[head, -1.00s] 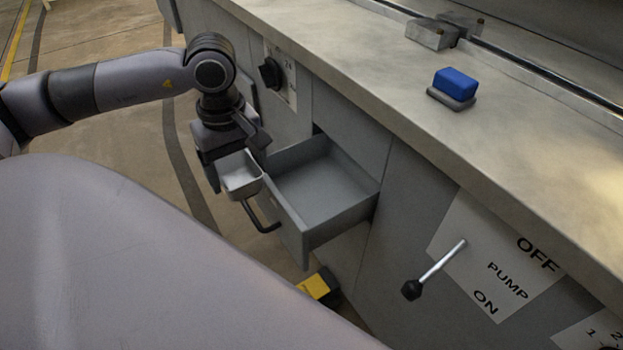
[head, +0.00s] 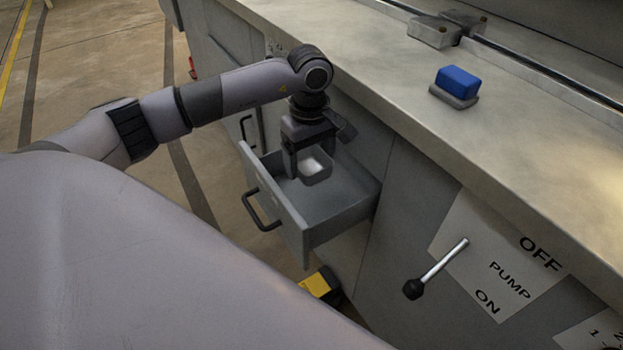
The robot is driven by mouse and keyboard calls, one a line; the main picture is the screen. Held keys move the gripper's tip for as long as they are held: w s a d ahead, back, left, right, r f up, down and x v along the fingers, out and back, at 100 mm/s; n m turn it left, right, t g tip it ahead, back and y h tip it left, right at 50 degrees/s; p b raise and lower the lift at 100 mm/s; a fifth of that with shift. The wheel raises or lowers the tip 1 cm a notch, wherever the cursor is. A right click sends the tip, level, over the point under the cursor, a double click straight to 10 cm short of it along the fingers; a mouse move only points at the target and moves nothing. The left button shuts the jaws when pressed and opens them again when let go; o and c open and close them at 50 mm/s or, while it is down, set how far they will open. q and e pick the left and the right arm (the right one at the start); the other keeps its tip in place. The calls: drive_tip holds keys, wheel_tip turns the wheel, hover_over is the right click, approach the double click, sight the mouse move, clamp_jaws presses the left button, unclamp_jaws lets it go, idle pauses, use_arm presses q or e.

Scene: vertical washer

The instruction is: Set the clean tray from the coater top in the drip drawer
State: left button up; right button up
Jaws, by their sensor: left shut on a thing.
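The drip drawer (head: 335,203) is a grey drawer pulled out of the front of the machine, with a black handle on its face. The small pale tray (head: 316,166) is over or inside the open drawer, toward its back left. My left gripper (head: 306,165) points down and is shut on the tray's edge. Whether the tray touches the drawer floor I cannot tell. My right gripper is not in view.
The coater top (head: 400,110) runs along above the drawer, with a blue block on a grey base (head: 456,85) and metal blocks (head: 440,30) on it. A pump lever (head: 436,270) sticks out at right. A yellow and black object (head: 322,285) lies below the drawer.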

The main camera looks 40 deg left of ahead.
sight(312, 170)
use_arm(q)
wheel_tip(312, 170, down, 6)
drive_tip(key=shift+d+r+b, duration=0.1)
drive_tip(key=shift+b, duration=0.25)
drive_tip(key=shift+w+f, duration=0.2)
drive_tip(key=shift+f, duration=0.2)
drive_tip(key=shift+f+b, duration=0.35)
drive_tip(key=shift+b, duration=0.2)
drive_tip(key=o, duration=1)
drive_tip(key=shift+c, duration=0.2)
drive_tip(key=shift+r+p, duration=0.5)
wheel_tip(312, 170, up, 5)
drive_tip(key=shift+p, duration=0.5)
wheel_tip(312, 170, up, 6)
drive_tip(key=shift+r+p, duration=0.1)
drive_tip(key=shift+p, duration=0.25)
drive_tip(key=shift+r, duration=0.55)
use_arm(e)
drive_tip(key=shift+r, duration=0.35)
